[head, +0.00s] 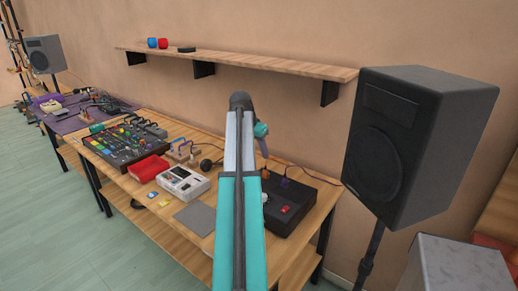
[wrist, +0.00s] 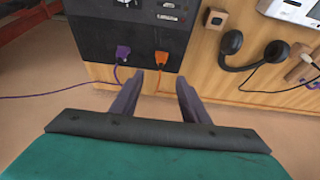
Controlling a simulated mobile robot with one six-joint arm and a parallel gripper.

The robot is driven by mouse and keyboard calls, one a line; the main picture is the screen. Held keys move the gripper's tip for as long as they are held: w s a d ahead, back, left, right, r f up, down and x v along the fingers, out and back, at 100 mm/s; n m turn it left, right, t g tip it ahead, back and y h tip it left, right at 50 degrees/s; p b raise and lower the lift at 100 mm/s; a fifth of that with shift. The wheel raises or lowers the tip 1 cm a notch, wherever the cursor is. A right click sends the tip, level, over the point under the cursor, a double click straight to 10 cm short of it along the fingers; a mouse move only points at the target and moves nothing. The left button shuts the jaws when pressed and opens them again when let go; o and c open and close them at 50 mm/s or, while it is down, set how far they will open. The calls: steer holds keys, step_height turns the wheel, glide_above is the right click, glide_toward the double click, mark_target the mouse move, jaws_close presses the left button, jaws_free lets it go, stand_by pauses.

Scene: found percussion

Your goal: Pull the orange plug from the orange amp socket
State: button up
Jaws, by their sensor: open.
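The orange plug (wrist: 161,63) sits upright at the near edge of the black amp box (wrist: 95,35) in the wrist view. The orange socket under it is hidden by the plug. My gripper (wrist: 160,77) is open, with its two dark fingers pointing toward the orange plug. The plug appears between and just beyond the fingertips, with no visible contact. A purple plug (wrist: 122,54) stands to its left, with a purple cable. In the head view the black amp (head: 306,204) lies on the table's right end.
Headphones (wrist: 240,50) and a small wooden block (wrist: 216,18) lie right of the amp. In the head view a big speaker (head: 415,145) stands to the right. A mixer (head: 125,142), a white device (head: 183,184) and a red box (head: 148,168) crowd the table to the left.

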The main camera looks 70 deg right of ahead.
mark_target(265, 171)
steer(key=shift+p+x, duration=1.35)
steer(key=shift+x, duration=5.25)
jaws_close()
steer(key=shift+w+r+p, duration=0.15)
steer(key=shift+r+p, duration=0.4)
steer(key=shift+r, duration=0.65)
steer(key=shift+r+p, duration=0.7)
steer(key=shift+r, duration=0.75)
